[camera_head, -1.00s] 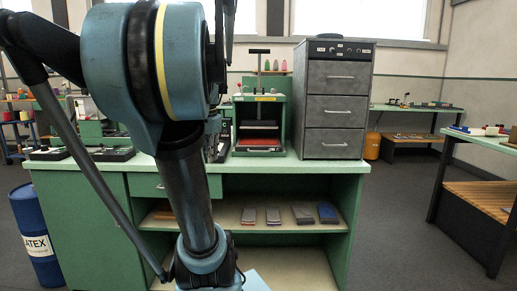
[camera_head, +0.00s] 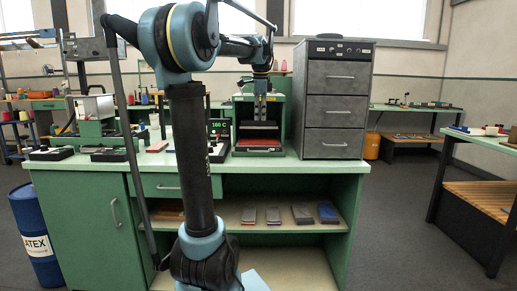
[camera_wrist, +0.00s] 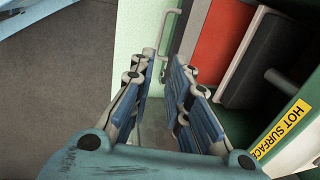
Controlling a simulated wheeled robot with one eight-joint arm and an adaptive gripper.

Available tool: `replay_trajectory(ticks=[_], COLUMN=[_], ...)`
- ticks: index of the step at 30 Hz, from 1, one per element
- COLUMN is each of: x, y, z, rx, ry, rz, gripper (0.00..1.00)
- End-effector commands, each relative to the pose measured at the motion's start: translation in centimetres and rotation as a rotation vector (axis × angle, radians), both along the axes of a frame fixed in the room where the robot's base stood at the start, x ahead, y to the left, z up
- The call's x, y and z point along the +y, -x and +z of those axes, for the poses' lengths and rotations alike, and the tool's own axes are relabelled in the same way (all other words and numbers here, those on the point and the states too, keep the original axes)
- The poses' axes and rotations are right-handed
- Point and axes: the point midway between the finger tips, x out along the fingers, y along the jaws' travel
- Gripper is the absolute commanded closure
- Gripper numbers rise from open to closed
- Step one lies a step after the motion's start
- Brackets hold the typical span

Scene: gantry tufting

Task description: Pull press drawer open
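The press (camera_head: 284,105) is a green frame on the bench, with a dark block inside and a red drawer (camera_head: 258,144) low at its front. My gripper (camera_head: 262,104) hangs fingers-down in front of the press opening, above the drawer. In the wrist view the drawer's red surface (camera_wrist: 212,42) lies right of my fingers. A thin metal handle (camera_wrist: 165,30) shows just beyond the fingertips. My gripper (camera_wrist: 164,68) is open, with an empty gap between its blue-padded fingers. I see no contact with the handle.
A yellow "HOT SURFACE" label (camera_wrist: 281,129) is on the press, close to the right finger. A grey drawer cabinet (camera_head: 337,100) stands right of the press. The green bench top (camera_head: 300,165) has a clear strip in front.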

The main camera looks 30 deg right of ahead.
Motion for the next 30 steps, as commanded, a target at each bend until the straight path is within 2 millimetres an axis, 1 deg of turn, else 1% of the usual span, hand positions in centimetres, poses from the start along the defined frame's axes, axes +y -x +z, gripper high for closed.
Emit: replay_trajectory(ticks=[3,21,25,30], x=[-0.2,-1.1,-1.3,-1.4], y=[-0.3,-2.1,-2.4,-2.6], z=[-2.0,-12.1,-13.7,-15.1], rx=[0.000,0.000,0.001,0.001], ry=[0.000,0.001,0.001,0.001], rz=[0.001,0.004,0.005,0.005], gripper=[0.83,0.83,0.83,0.83])
